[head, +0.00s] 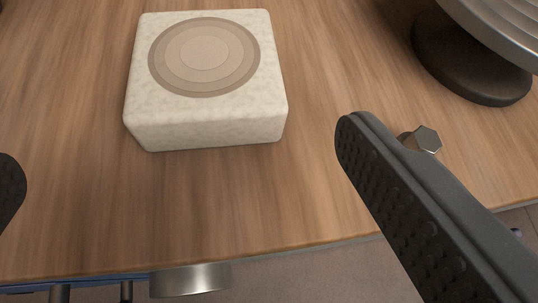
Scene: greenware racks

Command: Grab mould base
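The mould base (208,132) looks like a pale, speckled square block with a brown ringed round recess on its top. It sits on the wooden table, upper left of the middle in the head view. My gripper (182,160) is open, with its two dark, dimpled fingers wide apart. The right finger shows from the middle to the lower right. Only the tip of the left finger shows at the left edge. The block lies ahead of the fingers, between their lines, and neither finger appears to touch it.
The wooden table (320,50) is bare around the block. Its front edge runs across the lower part of the view, with floor below. A metal disc on a dark round foot (470,60) stands at the upper right. A round metal piece (190,280) shows at the bottom.

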